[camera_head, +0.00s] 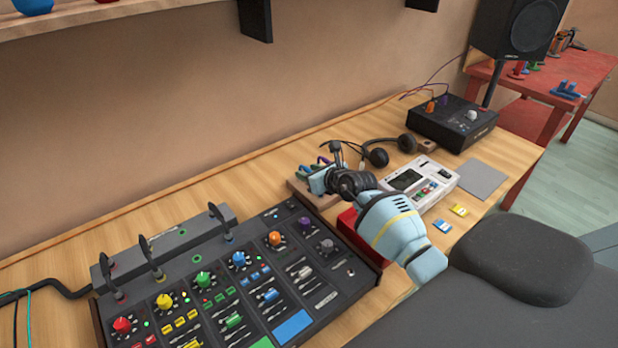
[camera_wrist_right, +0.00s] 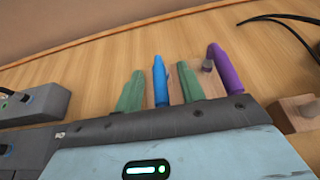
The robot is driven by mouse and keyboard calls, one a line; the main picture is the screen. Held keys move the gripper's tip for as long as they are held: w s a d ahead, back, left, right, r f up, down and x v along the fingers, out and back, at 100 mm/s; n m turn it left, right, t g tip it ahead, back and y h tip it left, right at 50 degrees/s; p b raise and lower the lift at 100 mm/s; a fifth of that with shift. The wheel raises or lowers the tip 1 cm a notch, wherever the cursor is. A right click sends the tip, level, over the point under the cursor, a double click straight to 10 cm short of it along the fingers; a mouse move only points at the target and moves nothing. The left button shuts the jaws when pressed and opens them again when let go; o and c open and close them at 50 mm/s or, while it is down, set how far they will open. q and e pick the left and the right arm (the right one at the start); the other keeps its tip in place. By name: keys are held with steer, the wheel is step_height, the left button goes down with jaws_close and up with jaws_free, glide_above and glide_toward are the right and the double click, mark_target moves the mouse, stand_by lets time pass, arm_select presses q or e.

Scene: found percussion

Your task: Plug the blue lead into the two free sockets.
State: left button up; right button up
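My right gripper (camera_head: 320,168) is over the wooden lead rack (camera_head: 305,194) at the back middle of the bench. In the right wrist view, two green finger-like pieces (camera_wrist_right: 160,90) stand either side of the blue plug (camera_wrist_right: 160,80), with narrow gaps, so the gripper looks open around it. A purple plug (camera_wrist_right: 228,72) stands to the right. The grey socket strip (camera_head: 165,247) behind the mixer carries several upright dark pieces and small green-ringed spots. I cannot tell which sockets are free. My left gripper is out of view.
The mixer (camera_head: 240,290) with coloured knobs fills the front left. Headphones (camera_head: 378,157), a white device (camera_head: 440,186) and a black box (camera_head: 455,122) with orange and purple plugs lie to the right. A red object (camera_head: 348,222) sits below my wrist.

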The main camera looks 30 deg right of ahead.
steer(key=shift+r, duration=0.1)
jaws_close()
